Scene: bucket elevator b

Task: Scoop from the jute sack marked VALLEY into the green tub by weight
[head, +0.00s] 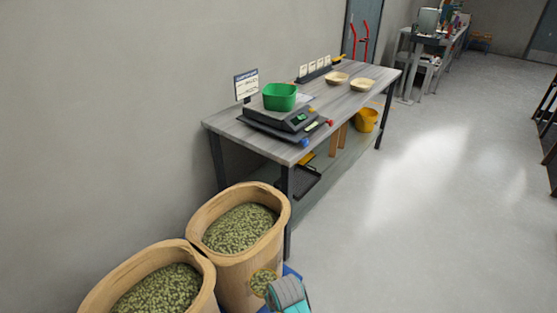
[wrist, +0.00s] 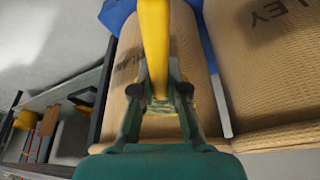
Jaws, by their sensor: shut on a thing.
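Two jute sacks of greenish beans stand at lower left in the head view. The letters "LEY" show on the right sack (wrist: 265,75) in the wrist view; it appears to be the left sack (head: 195,257) in the head view. The other sack (head: 238,270) stands nearer the table, its mark mostly hidden. My gripper (wrist: 160,90) is shut on a yellow scoop handle (wrist: 155,45). In the head view my gripper (head: 287,292) is in front of the nearer-table sack, beside a small load of beans (head: 263,281). The green tub (head: 280,96) sits on the scale (head: 287,120).
The grey table (head: 345,92) runs along the wall, with a sign (head: 246,85), two shallow bowls and small cards on it. A yellow bucket (head: 366,120) is on the lower shelf. Blue material (head: 291,271) shows at the sacks' base.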

